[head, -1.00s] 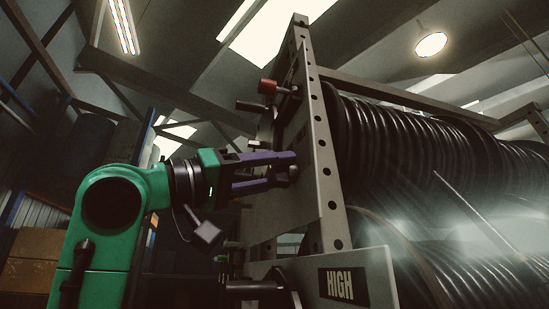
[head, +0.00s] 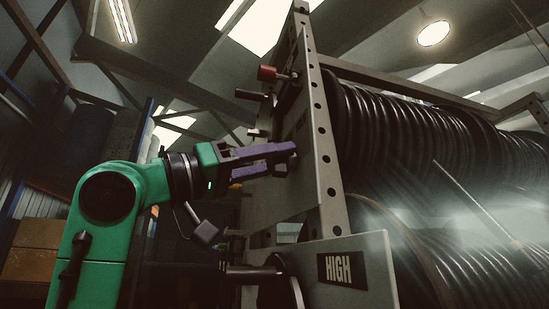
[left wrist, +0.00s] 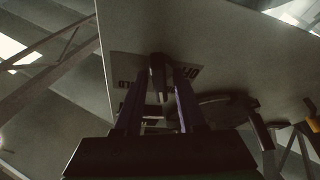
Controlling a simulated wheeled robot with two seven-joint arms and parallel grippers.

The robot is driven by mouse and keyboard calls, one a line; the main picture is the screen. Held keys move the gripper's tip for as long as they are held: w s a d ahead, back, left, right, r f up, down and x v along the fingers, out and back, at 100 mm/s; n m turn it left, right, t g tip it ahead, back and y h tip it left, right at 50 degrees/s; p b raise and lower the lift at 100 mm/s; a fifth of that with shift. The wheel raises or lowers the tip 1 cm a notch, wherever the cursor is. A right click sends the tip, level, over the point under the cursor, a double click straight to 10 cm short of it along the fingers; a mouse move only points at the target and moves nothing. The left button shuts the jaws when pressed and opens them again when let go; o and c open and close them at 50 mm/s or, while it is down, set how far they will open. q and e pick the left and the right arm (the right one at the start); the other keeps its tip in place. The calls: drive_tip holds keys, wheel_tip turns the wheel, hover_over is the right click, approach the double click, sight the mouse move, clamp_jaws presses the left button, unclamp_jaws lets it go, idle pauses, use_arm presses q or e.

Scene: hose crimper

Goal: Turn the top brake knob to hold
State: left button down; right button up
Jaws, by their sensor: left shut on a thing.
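The top brake knob (left wrist: 157,72) is a small dark bar-shaped handle on a pale panel, with a label (left wrist: 190,70) behind it. The label's letters read "OFF" at the right and part of a word ending "LD" at the left. My left gripper (head: 290,160) has purple fingers and reaches the panel from the left. In the left wrist view its fingers (left wrist: 157,85) lie on either side of the knob and are shut on it. In the head view the fingers mostly hide the knob. My right gripper is not in view.
A "HIGH" sign (head: 339,268) is on a lower plate. Large reels of black hose (head: 405,125) fill the right. Brown boxes (head: 32,250) stand at the lower left.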

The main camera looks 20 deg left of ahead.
use_arm(q)
drive_tip(key=m+g+h, duration=0.1)
drive_tip(key=m, duration=0.2)
drive_tip(key=m+g+h, duration=0.1)
drive_tip(key=m, duration=0.2)
drive_tip(key=shift+m+g, duration=0.3)
drive_tip(key=m+g, duration=0.2)
drive_tip(key=m, duration=0.1)
drive_tip(key=m+g+h, duration=0.1)
drive_tip(key=m, duration=0.3)
drive_tip(key=shift+m+g, duration=0.3)
drive_tip(key=shift+g, duration=0.1)
drive_tip(key=c, duration=0.8)
unclamp_jaws()
drive_tip(key=shift+a+f, duration=0.1)
drive_tip(key=shift+a, duration=0.05)
